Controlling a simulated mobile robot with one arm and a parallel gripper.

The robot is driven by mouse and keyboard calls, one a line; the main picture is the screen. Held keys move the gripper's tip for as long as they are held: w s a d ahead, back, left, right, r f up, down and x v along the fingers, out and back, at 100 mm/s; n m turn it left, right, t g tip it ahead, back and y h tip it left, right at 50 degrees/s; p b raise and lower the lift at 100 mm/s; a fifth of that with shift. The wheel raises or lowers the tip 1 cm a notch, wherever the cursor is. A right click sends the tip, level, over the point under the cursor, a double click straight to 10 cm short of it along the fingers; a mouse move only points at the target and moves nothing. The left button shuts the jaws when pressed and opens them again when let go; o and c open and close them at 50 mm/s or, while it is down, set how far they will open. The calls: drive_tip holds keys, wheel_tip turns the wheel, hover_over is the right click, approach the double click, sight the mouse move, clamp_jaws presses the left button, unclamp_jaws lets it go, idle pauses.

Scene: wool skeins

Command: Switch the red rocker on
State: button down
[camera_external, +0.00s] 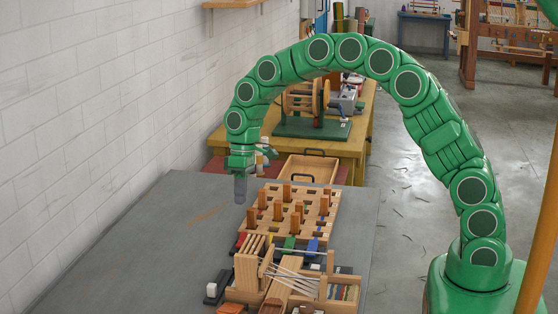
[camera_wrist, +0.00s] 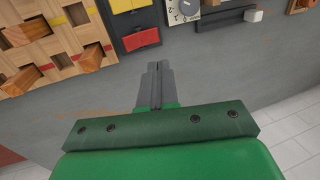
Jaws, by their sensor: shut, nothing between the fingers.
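A red piece that looks like the red rocker (camera_wrist: 141,39) sits in a dark panel with yellow pieces (camera_wrist: 128,5) in the wrist view. It shows small in the external view (camera_external: 241,239), partly hidden behind wooden parts; I cannot tell which way it is tilted. My gripper (camera_wrist: 154,66) is shut and empty, its fingertips just short of the red piece in the wrist picture. In the external view my gripper (camera_external: 240,197) points down above the grey bench, left of the pegboard and farther back than the red piece. It appears not to touch anything.
A pegboard with several upright wooden pegs (camera_external: 300,207) stands beside my gripper. A small wooden loom (camera_external: 246,272) is in front. A dial (camera_wrist: 188,8) and a white-ended lever (camera_wrist: 253,15) are near the red piece. The white wall bounds the left; the bench's left side is clear.

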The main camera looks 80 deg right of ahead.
drive_tip(key=shift+a+v, duration=0.2)
drive_tip(key=shift+v, duration=0.55)
drive_tip(key=shift+a+v, duration=0.15)
drive_tip(key=shift+v, duration=0.55)
drive_tip(key=shift+r, duration=0.1)
drive_tip(key=s+a+r+n, duration=0.1)
drive_tip(key=s+a+r, duration=0.55)
drive_tip(key=s, duration=0.25)
drive_tip(key=s+a+r, duration=0.5)
drive_tip(key=s+a, duration=0.2)
drive_tip(key=s, duration=0.2)
drive_tip(key=s+a+m+g+h, duration=0.1)
drive_tip(key=s+h, duration=0.1)
drive_tip(key=s, duration=2.6)
drive_tip(key=shift+s+a+f+g+h, duration=0.15)
drive_tip(key=shift+a+f+g+h, duration=0.1)
drive_tip(key=shift+f+g+h, duration=0.15)
